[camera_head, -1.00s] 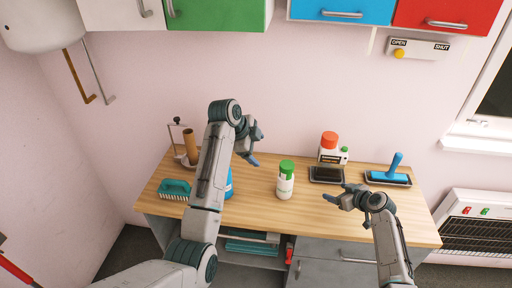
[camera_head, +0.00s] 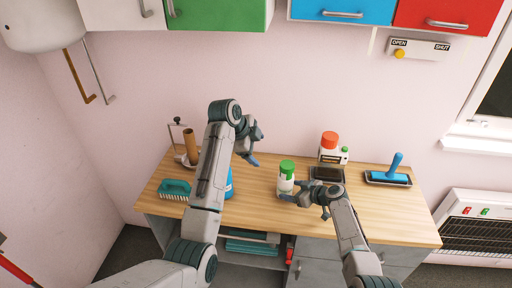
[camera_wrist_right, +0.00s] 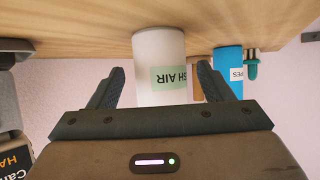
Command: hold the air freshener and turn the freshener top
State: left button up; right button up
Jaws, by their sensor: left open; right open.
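The air freshener (camera_head: 286,184) is a white can with a green top (camera_head: 287,166), upright on the wooden worktop. In the right wrist view its white body (camera_wrist_right: 158,62) with a green "SH AIR" label appears upside down between my open fingers. My right gripper (camera_head: 289,190) is open at the can's lower right side, with its fingers to either side of the body; contact cannot be told. My left gripper (camera_head: 254,160) is open and empty, above the worktop to the left of the can. The green top is outside the right wrist view.
A blue roller (camera_head: 394,168) lies on a tray farther right. A blue container (camera_head: 229,184), teal brush (camera_head: 174,189) and roll holder (camera_head: 190,146) are left.

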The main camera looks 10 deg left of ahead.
aim_at(287, 189)
jog(key=shift+x, duration=1.55)
jog(key=shift+c, duration=0.4)
